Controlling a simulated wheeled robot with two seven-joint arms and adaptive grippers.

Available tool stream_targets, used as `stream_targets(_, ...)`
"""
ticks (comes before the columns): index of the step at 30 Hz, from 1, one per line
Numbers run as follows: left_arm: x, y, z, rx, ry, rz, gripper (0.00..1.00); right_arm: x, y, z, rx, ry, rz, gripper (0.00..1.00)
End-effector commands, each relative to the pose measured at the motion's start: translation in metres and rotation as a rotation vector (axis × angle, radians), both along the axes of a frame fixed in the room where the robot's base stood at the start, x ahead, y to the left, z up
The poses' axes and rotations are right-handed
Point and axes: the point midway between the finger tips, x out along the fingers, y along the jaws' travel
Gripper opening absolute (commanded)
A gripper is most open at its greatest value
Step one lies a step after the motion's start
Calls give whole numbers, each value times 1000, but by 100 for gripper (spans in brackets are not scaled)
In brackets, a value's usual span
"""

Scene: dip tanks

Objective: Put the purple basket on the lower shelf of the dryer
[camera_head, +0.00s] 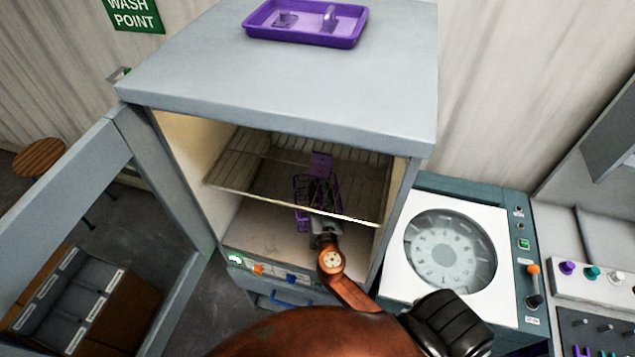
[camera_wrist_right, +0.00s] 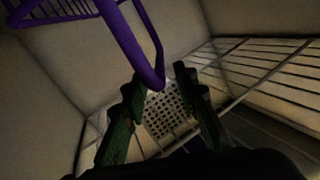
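The dryer (camera_head: 280,75) is a pale grey cabinet with its door (camera_head: 60,190) swung open to the left. A wire rack (camera_head: 240,178) crosses its inside, above a plain floor (camera_head: 255,225). The purple basket (camera_head: 302,187) is inside, seen partly through and below the rack; whether it touches the floor is unclear. It shows at the upper left of the wrist view (camera_wrist_right: 55,12). My right gripper (camera_head: 322,205) reaches in at the basket. In the wrist view its fingers stand apart, with the purple handle (camera_wrist_right: 150,78) at their tips and a gap beside it. My left gripper is out of view.
A purple tray (camera_head: 305,40) with small items sits on the dryer's top. Right of the dryer stands a machine with a round glass window (camera_head: 450,250). A control panel (camera_head: 595,285) is farther right. A stool (camera_head: 40,157) and a brown box (camera_head: 110,310) are at left.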

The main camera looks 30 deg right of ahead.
Motion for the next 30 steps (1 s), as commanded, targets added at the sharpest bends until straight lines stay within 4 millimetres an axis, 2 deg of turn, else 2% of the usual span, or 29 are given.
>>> stream_targets(3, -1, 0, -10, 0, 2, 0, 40, -21, 11, -3, 2, 0, -1, 27)
stream_targets(9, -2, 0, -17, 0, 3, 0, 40, -41, 21, -1, 1, 0, 0, 27)
stream_targets(30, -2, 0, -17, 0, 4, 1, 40, -46, 23, 0, -1, 0, 0, 27)
